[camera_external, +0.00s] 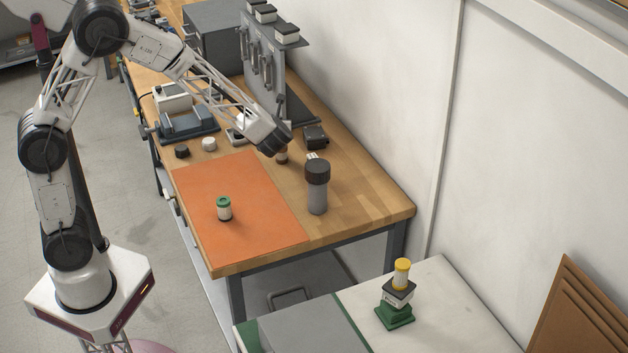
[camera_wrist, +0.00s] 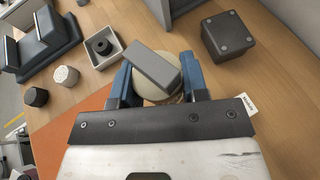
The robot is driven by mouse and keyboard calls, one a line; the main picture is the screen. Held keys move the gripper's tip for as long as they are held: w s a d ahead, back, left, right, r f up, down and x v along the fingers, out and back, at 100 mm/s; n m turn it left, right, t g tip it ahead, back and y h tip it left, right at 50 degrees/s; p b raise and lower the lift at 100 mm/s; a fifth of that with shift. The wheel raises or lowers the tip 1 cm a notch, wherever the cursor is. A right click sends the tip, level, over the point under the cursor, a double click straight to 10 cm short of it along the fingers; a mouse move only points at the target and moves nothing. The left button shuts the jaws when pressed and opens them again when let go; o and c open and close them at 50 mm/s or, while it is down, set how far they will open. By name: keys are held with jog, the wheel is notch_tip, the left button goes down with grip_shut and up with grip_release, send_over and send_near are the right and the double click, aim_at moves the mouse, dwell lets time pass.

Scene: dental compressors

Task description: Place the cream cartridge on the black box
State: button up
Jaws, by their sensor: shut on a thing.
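The cream cartridge (camera_wrist: 145,90) is between the blue fingers of my gripper (camera_wrist: 158,76) in the wrist view, and a grey block hides part of its top. In the external view, my gripper (camera_external: 279,150) is low over the wooden bench, shut on the cartridge (camera_external: 282,158), which shows only as a small piece under the gripper. The black box (camera_external: 315,137) sits on the bench just right of my gripper. In the wrist view, the black box (camera_wrist: 228,36) is at upper right, apart from the cartridge, its top bare with small round studs at the corners.
A grey cylinder with a dark cap (camera_external: 317,188) stands in front of the black box. An orange mat (camera_external: 250,215) holds a green-topped cartridge (camera_external: 224,208). A square tray with a black ring (camera_wrist: 102,45), a white knob (camera_wrist: 66,75) and a dark knob (camera_wrist: 35,97) lie left.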

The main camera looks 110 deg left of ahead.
jog(key=shift+s+a+n+g, duration=0.4)
jog(key=shift+s+a, duration=0.1)
jog(key=shift+s, duration=0.35)
send_over(314, 132)
jog(key=shift+f, duration=0.75)
jog(key=shift+f, duration=1.75)
jog(key=shift+f, duration=0.1)
jog(key=o, duration=0.9)
